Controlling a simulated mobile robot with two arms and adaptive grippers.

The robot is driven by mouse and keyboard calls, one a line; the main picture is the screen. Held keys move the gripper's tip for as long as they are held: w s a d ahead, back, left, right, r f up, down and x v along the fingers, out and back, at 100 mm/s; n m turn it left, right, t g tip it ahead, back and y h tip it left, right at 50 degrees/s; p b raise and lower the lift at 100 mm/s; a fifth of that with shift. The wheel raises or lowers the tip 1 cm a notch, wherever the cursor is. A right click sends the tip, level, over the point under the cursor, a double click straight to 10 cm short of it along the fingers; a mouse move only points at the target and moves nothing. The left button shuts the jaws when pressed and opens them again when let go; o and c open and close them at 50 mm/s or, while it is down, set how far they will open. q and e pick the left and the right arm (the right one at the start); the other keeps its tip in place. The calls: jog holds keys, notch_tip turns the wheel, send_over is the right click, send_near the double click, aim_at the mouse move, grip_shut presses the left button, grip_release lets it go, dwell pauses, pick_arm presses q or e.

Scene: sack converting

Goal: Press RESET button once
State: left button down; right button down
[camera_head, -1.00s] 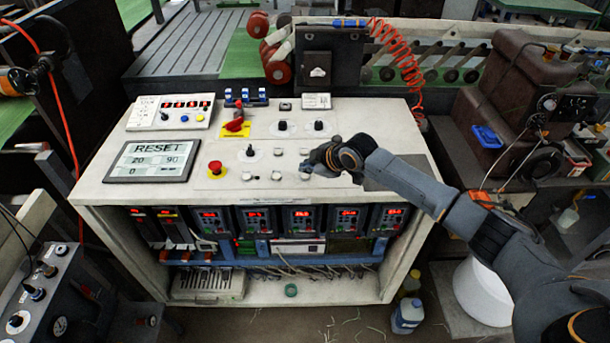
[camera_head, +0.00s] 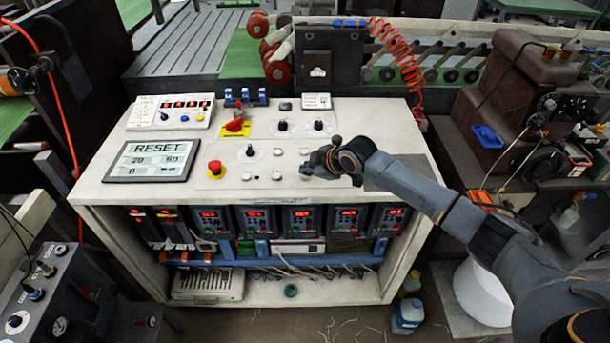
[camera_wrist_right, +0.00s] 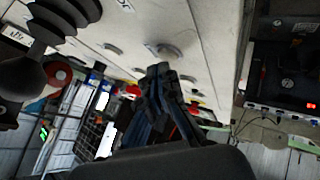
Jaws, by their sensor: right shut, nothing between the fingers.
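The white control console (camera_head: 100,192) stands in front of me. A display panel with the word RESET (camera_head: 152,160) and the numbers 20, 90 and 0 lies on its top at the left. Several small pale buttons (camera_head: 277,176) sit right of a red mushroom button (camera_head: 215,168). I cannot read labels beside them. My right gripper (camera_head: 306,171) is shut and empty, low over the right end of these buttons; contact cannot be told. In the right wrist view its closed fingertips (camera_wrist_right: 158,72) are close to a round pale button (camera_wrist_right: 168,51). My left gripper is not in view.
A brown machine (camera_head: 515,75) stands at the right.

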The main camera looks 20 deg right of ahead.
aim_at(307, 177)
jog(key=shift+f, duration=0.5)
dwell(0.6)
jog(key=shift+r+p, duration=0.55)
jog(key=shift+r, duration=0.35)
notch_tip(307, 177, up, 5)
jog(key=p, duration=0.4)
jog(key=shift+r, duration=0.1)
dwell(0.5)
